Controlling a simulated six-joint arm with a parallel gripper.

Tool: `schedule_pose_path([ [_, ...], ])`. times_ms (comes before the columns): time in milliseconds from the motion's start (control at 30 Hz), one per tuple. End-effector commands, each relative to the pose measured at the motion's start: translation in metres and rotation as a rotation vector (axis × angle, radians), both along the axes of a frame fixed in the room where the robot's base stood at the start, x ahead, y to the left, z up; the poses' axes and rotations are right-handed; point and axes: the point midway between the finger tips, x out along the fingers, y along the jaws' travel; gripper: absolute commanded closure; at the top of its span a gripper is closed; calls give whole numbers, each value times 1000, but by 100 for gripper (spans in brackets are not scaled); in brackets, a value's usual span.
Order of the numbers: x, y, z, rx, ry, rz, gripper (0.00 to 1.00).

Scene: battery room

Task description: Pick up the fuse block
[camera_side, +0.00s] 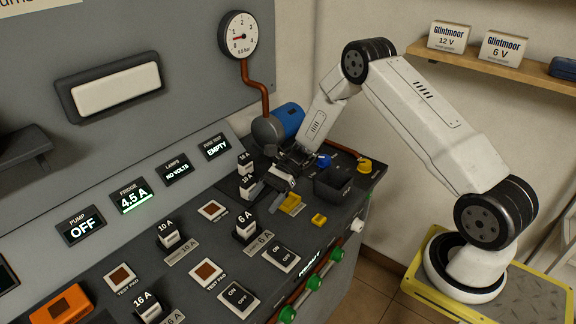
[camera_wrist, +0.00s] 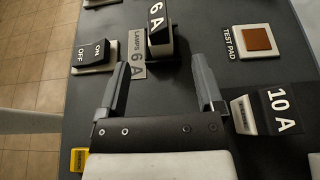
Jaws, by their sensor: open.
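Several white-and-black fuse blocks stand on the grey panel; which one the task means I cannot tell. A 6 A block (camera_side: 245,226) stands at a plate marked 6 A; in the wrist view the 6 A block (camera_wrist: 158,28) is ahead, beyond the gap between my fingers. A 10 A block (camera_side: 247,187) is close to my gripper (camera_side: 274,188); in the wrist view a 10 A block (camera_wrist: 281,110) is outside the right finger. Other blocks are a 10 A (camera_side: 168,236) and a 16 A (camera_side: 147,305). My gripper (camera_wrist: 160,80) is open and empty, above the panel.
Test pads (camera_side: 212,210) and on/off switches (camera_side: 281,257) sit among the blocks. Yellow pieces (camera_side: 319,219), a dark box (camera_side: 333,183) and a blue cylinder (camera_side: 288,120) crowd the panel's far end. The lamps display (camera_side: 177,169) reads NO VOLTS.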

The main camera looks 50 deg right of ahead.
Motion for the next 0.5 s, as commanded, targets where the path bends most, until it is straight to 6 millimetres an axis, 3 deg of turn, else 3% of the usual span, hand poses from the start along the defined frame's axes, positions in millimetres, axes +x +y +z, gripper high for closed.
schedule_pose_path([
  [500, 0, 25, -10, -2, 0, 1, 15],
])
